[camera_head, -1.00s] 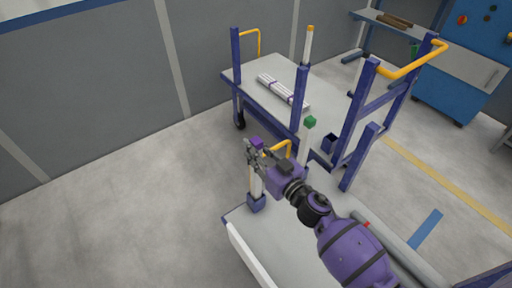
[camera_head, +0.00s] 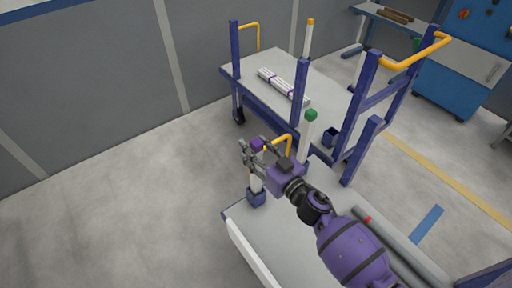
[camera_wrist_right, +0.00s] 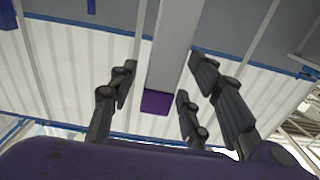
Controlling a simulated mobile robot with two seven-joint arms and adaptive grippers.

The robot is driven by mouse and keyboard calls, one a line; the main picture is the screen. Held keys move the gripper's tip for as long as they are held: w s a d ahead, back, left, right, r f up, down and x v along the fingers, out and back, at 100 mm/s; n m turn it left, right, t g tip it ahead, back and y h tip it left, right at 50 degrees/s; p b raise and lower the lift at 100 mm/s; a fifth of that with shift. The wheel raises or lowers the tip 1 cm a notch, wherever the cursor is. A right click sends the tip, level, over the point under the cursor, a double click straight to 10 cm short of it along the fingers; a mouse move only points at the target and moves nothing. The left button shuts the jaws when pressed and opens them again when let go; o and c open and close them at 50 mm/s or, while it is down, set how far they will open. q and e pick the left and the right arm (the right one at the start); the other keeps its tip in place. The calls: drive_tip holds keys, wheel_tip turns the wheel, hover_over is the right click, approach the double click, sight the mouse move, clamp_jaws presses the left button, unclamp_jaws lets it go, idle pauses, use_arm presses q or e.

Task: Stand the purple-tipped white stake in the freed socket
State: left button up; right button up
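The purple-tipped white stake (camera_head: 256,183) stands upright, its lower end in a dark blue corner socket (camera_head: 256,198) of the near cart. Its purple tip (camera_head: 257,145) shows just above my right gripper (camera_head: 250,157). In the right wrist view the white stake (camera_wrist_right: 172,50) runs between the spread fingers, with its purple end (camera_wrist_right: 156,102) towards the palm. The right gripper (camera_wrist_right: 163,72) is open around the stake, with a gap visible on the left side. My left gripper is not in view.
The near cart deck (camera_head: 285,225) carries a grey pipe (camera_head: 395,243) on the right. A green-tipped stake (camera_head: 309,130) stands at its far corner. Behind is a cart (camera_head: 325,78) with bundled white pipes (camera_head: 280,84) and an orange-tipped stake (camera_head: 308,40). Floor to the left is clear.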

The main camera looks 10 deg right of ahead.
drive_tip(key=shift+s+f, duration=0.1)
drive_tip(key=shift+s+d, duration=0.2)
drive_tip(key=shift+s, duration=0.15)
drive_tip(key=v, duration=1.1)
